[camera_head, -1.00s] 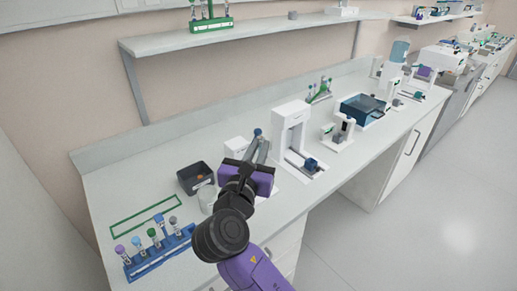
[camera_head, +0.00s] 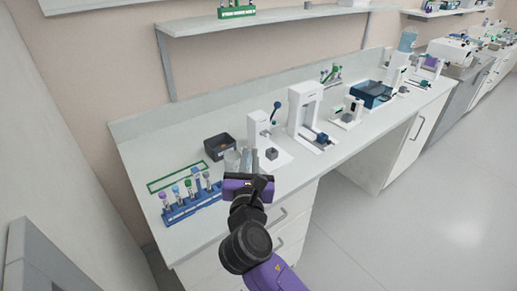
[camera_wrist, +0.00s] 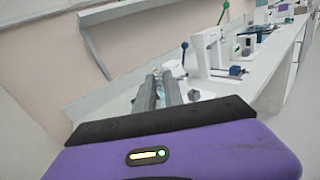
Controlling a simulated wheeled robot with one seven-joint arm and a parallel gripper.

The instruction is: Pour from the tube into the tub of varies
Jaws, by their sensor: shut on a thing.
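My gripper (camera_head: 251,163) is over the front part of the bench, its purple hand pointing toward the back wall. In the wrist view its two grey fingers (camera_wrist: 160,88) are close together, shut on a small clear, bluish tube (camera_wrist: 173,68); only part of it shows between and beyond the tips. The tube is too small to make out in the head view. A dark open tub (camera_head: 219,148) sits on the bench behind and left of the gripper. A pale cup-like container (camera_head: 232,161) stands just left of the fingers. I cannot read any label or see the contents.
A blue rack (camera_head: 190,209) with several capped tubes stands at the left front, near a green outlined rectangle (camera_head: 177,177). A white device with a blue-knobbed lever (camera_head: 258,127) and a taller white device (camera_head: 302,108) stand to the right. A shelf (camera_head: 265,24) overhangs the back.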

